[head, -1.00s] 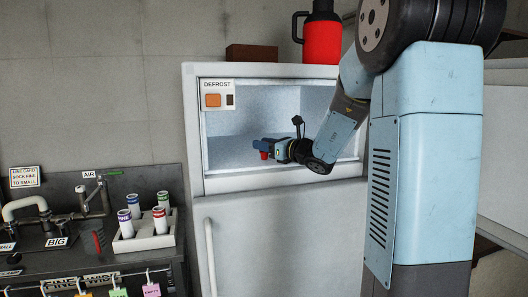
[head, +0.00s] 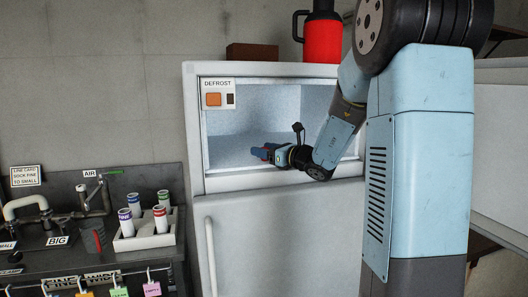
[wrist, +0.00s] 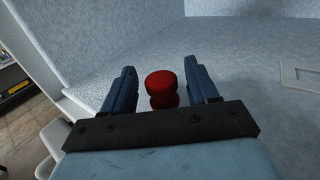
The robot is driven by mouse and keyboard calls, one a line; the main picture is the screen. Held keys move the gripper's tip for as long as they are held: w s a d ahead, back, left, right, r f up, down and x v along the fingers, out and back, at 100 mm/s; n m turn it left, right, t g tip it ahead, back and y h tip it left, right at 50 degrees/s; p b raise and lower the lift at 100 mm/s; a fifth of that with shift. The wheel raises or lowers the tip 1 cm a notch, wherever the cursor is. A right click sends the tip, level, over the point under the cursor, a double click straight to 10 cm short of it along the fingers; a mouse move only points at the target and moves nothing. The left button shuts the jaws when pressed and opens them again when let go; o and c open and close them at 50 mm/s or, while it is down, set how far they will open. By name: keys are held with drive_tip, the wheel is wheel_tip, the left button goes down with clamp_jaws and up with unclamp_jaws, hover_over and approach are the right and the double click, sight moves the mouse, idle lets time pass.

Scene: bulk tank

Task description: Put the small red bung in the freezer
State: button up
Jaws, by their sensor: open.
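The freezer (head: 230,142) is the frosted open compartment at the top of the white fridge. My gripper (head: 258,152) reaches into it from the right, low over the frosted floor. In the wrist view my gripper (wrist: 160,70) is open, with a dark blue finger on each side. The small red bung (wrist: 161,88) stands between the fingers, with a visible gap on both sides. The frosted floor lies around it. I cannot tell for sure whether its base, partly hidden by the gripper's dark bar, touches the floor. In the head view the fingers mostly hide the bung.
A DEFROST panel (head: 217,94) with an orange button is at the compartment's upper left. A red flask (head: 322,38) and a brown box (head: 252,53) stand on top of the fridge. A tube rack (head: 145,241) and a sink counter are at the left.

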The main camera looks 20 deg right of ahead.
drive_tip(key=shift+r, duration=0.15)
drive_tip(key=shift+s+d, duration=0.15)
drive_tip(key=shift+s, duration=0.1)
drive_tip(key=v, duration=1.1)
drive_tip(key=s+a+f+n+g, duration=0.3)
drive_tip(key=s+a+n+g, duration=0.6)
drive_tip(key=s+a+n, duration=0.5)
drive_tip(key=s+d+n+h, duration=0.7)
drive_tip(key=s+n+h, duration=0.3)
drive_tip(key=s+n, duration=0.3)
drive_tip(key=shift+s+f+n, duration=0.2)
drive_tip(key=shift+f+n, duration=0.25)
drive_tip(key=shift+n, duration=0.55)
drive_tip(key=shift+d, duration=0.1)
